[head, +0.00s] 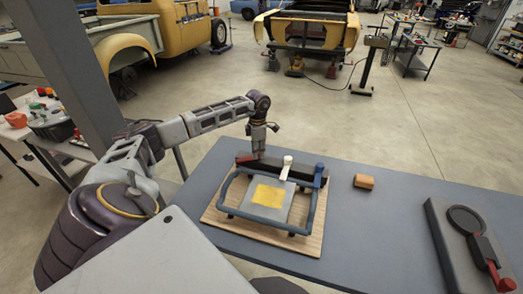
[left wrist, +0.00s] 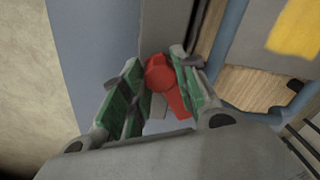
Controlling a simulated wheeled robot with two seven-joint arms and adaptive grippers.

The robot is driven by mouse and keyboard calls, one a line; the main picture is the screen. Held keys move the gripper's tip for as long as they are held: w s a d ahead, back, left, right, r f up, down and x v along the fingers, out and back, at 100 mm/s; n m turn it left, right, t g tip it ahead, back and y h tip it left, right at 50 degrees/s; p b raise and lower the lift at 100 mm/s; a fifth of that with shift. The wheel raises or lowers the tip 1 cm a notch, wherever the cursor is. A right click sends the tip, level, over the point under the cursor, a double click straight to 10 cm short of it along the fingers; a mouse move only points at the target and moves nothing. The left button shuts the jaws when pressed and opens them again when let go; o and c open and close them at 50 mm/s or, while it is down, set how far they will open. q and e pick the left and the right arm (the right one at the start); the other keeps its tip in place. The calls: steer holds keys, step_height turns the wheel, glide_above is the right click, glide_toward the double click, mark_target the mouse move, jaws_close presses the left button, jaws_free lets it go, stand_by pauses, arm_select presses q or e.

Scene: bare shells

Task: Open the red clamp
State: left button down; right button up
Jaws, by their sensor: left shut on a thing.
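The red clamp (head: 243,157) is at the left end of a dark bar along the back of a blue-framed fixture (head: 226,193). My left gripper (head: 258,155) points down over it and hides most of it. In the left wrist view, the red clamp (left wrist: 160,74), with a rounded head and a short arm, lies between the green pads of my left gripper (left wrist: 157,62), which is shut on it. A white clamp lever (head: 286,166) and a blue one (head: 319,171) stand further right on the bar. My right gripper is not in view.
The fixture stands on a wooden board (head: 290,241) on a blue-grey table (head: 385,235) and holds a grey plate with a yellow patch (head: 269,195). An orange-brown block (head: 364,181) lies to the right. A dark plate with a red-handled device (head: 498,278) is at far right.

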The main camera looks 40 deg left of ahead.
arm_select(q)
steer(key=m+b, duration=0.1)
steer(key=m, duration=0.4)
steer(key=shift+m+b, duration=0.3)
steer(key=shift+m, duration=0.7)
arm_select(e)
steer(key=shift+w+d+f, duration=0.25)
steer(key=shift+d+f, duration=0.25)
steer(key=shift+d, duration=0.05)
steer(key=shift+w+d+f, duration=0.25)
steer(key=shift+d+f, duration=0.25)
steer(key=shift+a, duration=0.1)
arm_select(q)
steer(key=c, duration=1.1)
jaws_free()
steer(key=shift+o, duration=0.2)
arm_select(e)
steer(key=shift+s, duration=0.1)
